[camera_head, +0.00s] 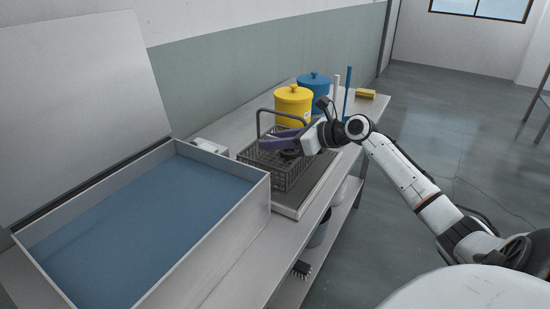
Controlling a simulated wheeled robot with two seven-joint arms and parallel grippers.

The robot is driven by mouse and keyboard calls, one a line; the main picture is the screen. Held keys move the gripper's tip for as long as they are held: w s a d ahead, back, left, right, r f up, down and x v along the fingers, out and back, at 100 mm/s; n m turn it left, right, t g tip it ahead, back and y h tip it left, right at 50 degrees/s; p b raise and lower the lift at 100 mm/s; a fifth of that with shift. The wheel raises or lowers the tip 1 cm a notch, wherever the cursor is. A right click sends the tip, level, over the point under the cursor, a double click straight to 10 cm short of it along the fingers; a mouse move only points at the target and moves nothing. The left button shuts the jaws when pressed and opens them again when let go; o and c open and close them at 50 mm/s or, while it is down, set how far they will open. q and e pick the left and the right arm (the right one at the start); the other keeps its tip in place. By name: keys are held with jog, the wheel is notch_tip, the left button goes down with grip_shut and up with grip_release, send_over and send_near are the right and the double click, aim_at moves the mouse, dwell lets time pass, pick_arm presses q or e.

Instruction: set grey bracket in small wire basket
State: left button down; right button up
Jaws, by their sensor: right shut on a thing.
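The small wire basket (277,172) is dark mesh with a tall loop handle and stands on the bench right of the blue-filled tank. My right gripper (291,147) reaches in from the right, over the basket's upper part. It is shut on a long purple piece (280,142) that points left across the basket, near the handle. I cannot tell whether this piece touches the basket. Dark parts beside it blend with the mesh. I cannot make out a clearly grey bracket. My left gripper is out of view.
The open tank (228,218) with blue liquid fills the left. Behind the basket stand a yellow canister (293,103) and a blue canister (314,86). White and blue upright rods and a yellow block (366,94) are farther back. A brush (302,269) lies below on the lower shelf.

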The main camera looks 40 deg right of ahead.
notch_tip(320, 180, down, 5)
jog(key=shift+b, duration=0.45)
jog(key=shift+f, duration=0.15)
jog(key=shift+f, duration=0.25)
jog(key=shift+f+p, duration=0.2)
jog(key=shift+p, duration=0.15)
jog(key=o, duration=0.7)
jog(key=shift+f, duration=0.1)
jog(key=shift+o, duration=0.6)
jog(key=shift+a+f, duration=0.1)
